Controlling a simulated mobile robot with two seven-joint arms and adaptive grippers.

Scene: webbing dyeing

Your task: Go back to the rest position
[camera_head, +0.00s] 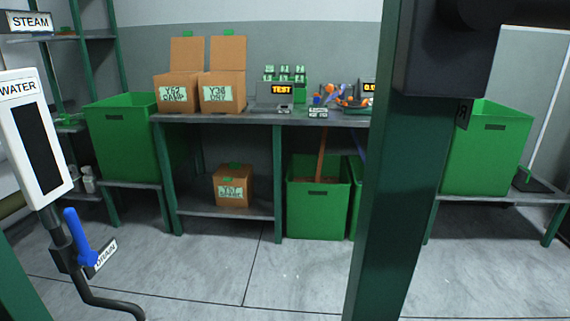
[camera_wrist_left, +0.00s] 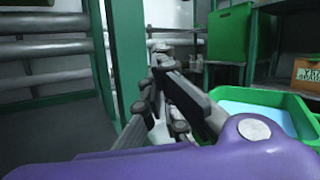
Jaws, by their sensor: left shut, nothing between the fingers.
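My left gripper (camera_wrist_left: 160,95) shows in the left wrist view. Its grey fingers are shut with nothing between them. It is close to a green upright post (camera_wrist_left: 123,60), and I cannot tell whether they touch. Neither gripper shows in the head view. My right gripper is in neither view.
In the wrist view, a green tray (camera_wrist_left: 302,121) with pale blue liquid lies right of the gripper; pipes (camera_wrist_left: 45,47) run left. In the head view, a thick green post (camera_head: 395,200) stands near. A workbench (camera_head: 255,119) with cartons is behind; the floor (camera_head: 230,270) is clear.

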